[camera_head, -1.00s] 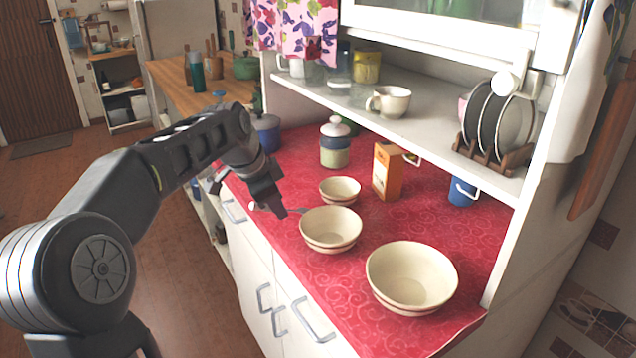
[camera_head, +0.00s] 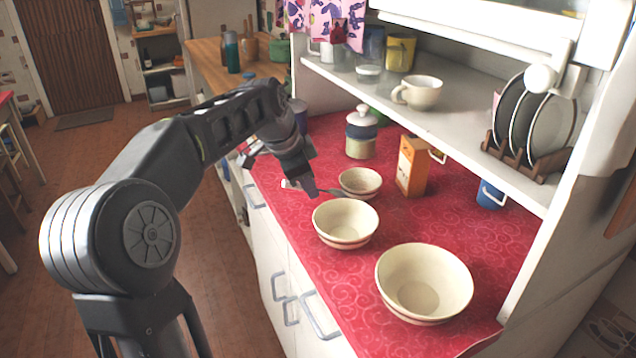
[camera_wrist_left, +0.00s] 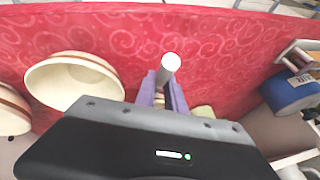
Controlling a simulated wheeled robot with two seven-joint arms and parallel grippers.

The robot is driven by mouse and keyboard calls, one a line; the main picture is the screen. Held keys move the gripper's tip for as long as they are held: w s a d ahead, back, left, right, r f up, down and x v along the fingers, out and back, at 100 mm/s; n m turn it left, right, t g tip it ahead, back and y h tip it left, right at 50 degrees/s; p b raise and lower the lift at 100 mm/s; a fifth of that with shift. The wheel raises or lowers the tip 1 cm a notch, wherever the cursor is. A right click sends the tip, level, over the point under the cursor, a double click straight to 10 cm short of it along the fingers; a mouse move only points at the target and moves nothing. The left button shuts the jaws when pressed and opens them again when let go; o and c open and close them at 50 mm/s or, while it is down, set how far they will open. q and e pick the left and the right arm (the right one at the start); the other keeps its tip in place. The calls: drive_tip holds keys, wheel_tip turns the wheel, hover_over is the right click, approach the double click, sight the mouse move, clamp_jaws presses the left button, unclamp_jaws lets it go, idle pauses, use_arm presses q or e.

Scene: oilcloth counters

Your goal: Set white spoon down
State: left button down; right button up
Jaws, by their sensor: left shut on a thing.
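My left gripper (camera_head: 303,190) is over the front edge of the red counter, left of the smallest cream bowl (camera_head: 360,183). It is shut on the white spoon. In the head view a thin grey-white part of the spoon (camera_head: 331,192) reaches right from the fingers toward that bowl. In the left wrist view a white rounded end of the spoon (camera_wrist_left: 171,62) shows between the fingers (camera_wrist_left: 163,90), above the red cloth. The fingers hide much of the spoon, and I cannot tell whether it touches the counter. My right gripper is not in view.
A middle bowl (camera_head: 345,223) and a large bowl (camera_head: 424,284) stand nearer on the red oilcloth (camera_head: 430,222). An orange carton (camera_head: 412,166), a lidded jar (camera_head: 361,135) and a blue mug (camera_head: 490,194) stand behind. The shelf (camera_head: 470,130) overhangs the back.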

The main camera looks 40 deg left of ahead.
use_arm(q)
drive_tip(key=shift+s+a, duration=0.1)
drive_tip(key=shift+a+f, duration=0.1)
drive_tip(key=shift+f, duration=0.2)
drive_tip(key=c, duration=1.4)
unclamp_jaws()
drive_tip(key=shift+r, duration=0.1)
drive_tip(key=v, duration=1.2)
drive_tip(key=shift+r+p, duration=0.15)
drive_tip(key=shift+p, duration=0.15)
